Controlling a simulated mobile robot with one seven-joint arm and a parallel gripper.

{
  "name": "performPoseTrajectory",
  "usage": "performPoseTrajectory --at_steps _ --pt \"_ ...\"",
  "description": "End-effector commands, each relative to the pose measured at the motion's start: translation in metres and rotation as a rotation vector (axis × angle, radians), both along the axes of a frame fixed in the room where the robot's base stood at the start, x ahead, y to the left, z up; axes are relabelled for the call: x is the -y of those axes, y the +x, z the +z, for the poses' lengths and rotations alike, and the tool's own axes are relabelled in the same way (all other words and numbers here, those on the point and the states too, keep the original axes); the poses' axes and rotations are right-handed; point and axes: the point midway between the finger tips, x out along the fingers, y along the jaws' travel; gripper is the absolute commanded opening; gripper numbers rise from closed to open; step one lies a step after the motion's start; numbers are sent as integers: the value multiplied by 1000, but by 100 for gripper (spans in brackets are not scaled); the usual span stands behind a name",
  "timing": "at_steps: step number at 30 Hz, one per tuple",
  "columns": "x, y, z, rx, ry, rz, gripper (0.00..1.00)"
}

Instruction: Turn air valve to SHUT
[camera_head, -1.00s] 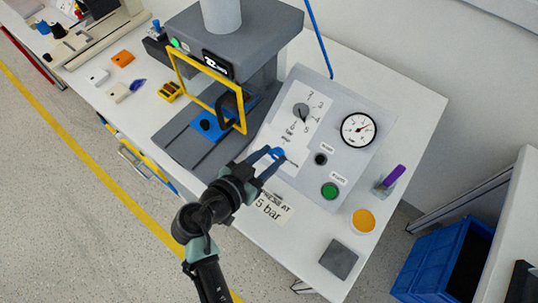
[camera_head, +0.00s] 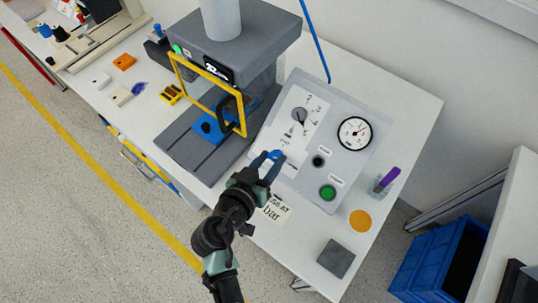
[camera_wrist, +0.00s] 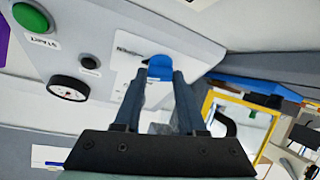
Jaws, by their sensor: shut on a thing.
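The blue air valve handle (camera_head: 277,154) is low on the white plate of the sloped grey panel (camera_head: 345,101). My gripper (camera_head: 268,163) reaches it from below and is shut on it. In the wrist view, the blue handle (camera_wrist: 160,64) sits between the tips of my two dark fingers (camera_wrist: 162,82). The fingers hide part of the handle and the markings around it, so I cannot read its position. The round white pressure gauge (camera_head: 354,133) is at the panel's right, its needle off to the upper right.
A numbered dial knob (camera_head: 299,116) is above the valve. A black button (camera_head: 318,161) and a green button (camera_head: 327,192) are to the right. The press with a yellow guard frame (camera_head: 209,92) stands close on the left. A purple-handled item (camera_head: 388,178) stands at the right.

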Motion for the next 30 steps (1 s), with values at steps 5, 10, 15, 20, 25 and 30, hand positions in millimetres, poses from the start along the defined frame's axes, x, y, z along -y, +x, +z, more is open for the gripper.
performPoseTrajectory --at_steps 5,10,15,20,25,30 --pt "3 -1 6 -66 -88 128 0" --pt "4 -1 9 -127 -169 251 0" --pt "5 -1 12 -188 -252 374 0" --pt "6 0 13 -242 -326 486 0" --pt "6 0 12 -288 -391 581 0" --pt "7 1 11 -326 -447 662 0"
